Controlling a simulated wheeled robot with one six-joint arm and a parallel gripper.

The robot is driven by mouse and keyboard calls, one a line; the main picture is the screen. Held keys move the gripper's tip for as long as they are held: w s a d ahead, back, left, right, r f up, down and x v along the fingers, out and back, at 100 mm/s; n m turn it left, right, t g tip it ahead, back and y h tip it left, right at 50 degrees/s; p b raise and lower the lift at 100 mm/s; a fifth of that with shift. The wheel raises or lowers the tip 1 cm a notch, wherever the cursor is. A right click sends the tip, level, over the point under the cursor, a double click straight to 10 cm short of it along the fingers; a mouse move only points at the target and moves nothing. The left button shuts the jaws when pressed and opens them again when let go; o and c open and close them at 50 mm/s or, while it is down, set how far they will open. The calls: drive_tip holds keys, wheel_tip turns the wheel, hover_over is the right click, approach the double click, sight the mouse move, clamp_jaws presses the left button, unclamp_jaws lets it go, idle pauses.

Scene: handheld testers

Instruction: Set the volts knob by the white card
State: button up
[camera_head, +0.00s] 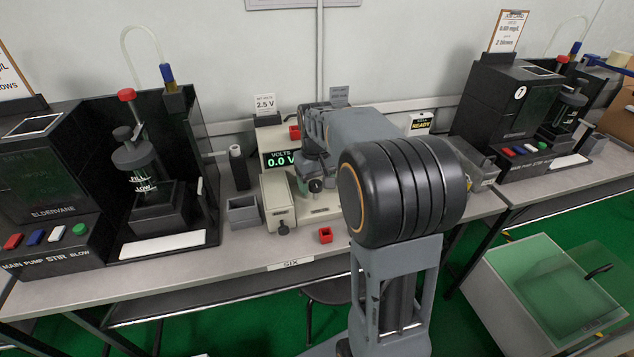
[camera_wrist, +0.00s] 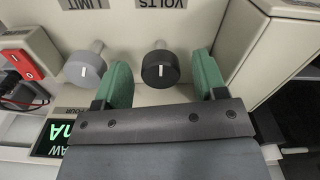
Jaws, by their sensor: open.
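The supply's green display (camera_head: 279,158) reads VOLTS 0.0 V. In the wrist view the black volts knob (camera_wrist: 160,69) sits by the VOLTS label (camera_wrist: 161,4), which appears upside down. Its white pointer line runs up and down in the picture. My gripper (camera_wrist: 162,64) is open, with one green finger on each side of this knob. Small gaps show between the knob and both fingers. In the head view my arm hides part of the supply's front.
A grey knob (camera_wrist: 85,69) by the LIMIT label (camera_wrist: 84,4) is close to the left finger. A red switch (camera_wrist: 16,64) lies farther left. A pale box (camera_wrist: 268,45) stands close to the right finger. In the head view, a small red block (camera_head: 325,235) lies on the bench.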

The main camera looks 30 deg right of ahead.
drive_tip(key=shift+c, duration=0.5)
drive_tip(key=c, duration=0.7)
drive_tip(key=shift+d, duration=0.15)
drive_tip(key=shift+c, duration=0.6)
drive_tip(key=shift+r+m, duration=0.1)
drive_tip(key=shift+m, duration=0.2)
